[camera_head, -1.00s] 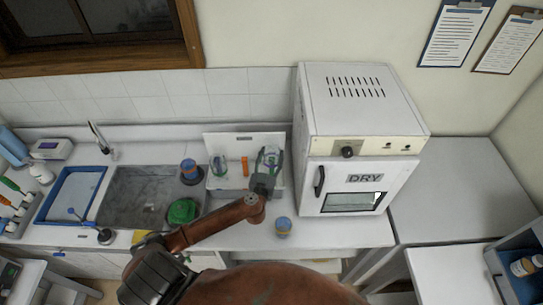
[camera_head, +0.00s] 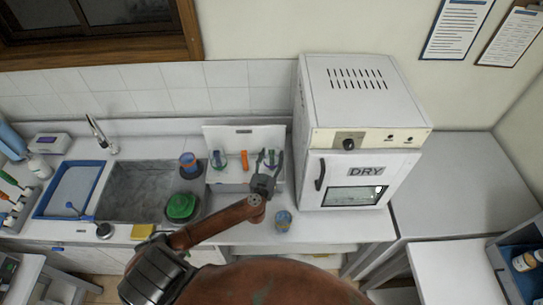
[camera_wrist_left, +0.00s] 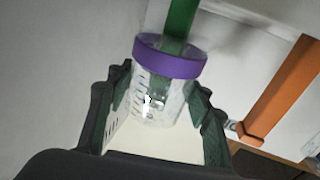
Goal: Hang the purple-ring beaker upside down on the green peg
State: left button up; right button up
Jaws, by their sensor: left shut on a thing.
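My left gripper (camera_head: 270,156) is at the right part of the white peg rack (camera_head: 245,133). In the left wrist view its fingers (camera_wrist_left: 155,112) are on both sides of the clear purple-ring beaker (camera_wrist_left: 152,105), shut on it. The purple ring (camera_wrist_left: 170,60) is at the beaker's far end, toward the green peg (camera_wrist_left: 181,18). The green peg meets the ring there; I cannot tell how far it is inside the beaker. In the head view the beaker is too small to make out well. My right gripper is not in view.
An orange peg (camera_head: 244,160) is left of my gripper. Another beaker (camera_head: 218,160) is at the rack's left. A beaker (camera_head: 283,220) stands on the front counter, another (camera_head: 188,161) by the sink (camera_head: 140,190). The DRY oven (camera_head: 357,150) stands close on the right.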

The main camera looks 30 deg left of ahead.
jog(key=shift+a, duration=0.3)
pick_arm(q)
jog(key=shift+f, duration=0.4)
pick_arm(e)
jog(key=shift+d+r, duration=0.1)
pick_arm(q)
jog(key=o, duration=1.2)
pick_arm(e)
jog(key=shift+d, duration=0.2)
pick_arm(q)
jog(key=v, duration=1.2)
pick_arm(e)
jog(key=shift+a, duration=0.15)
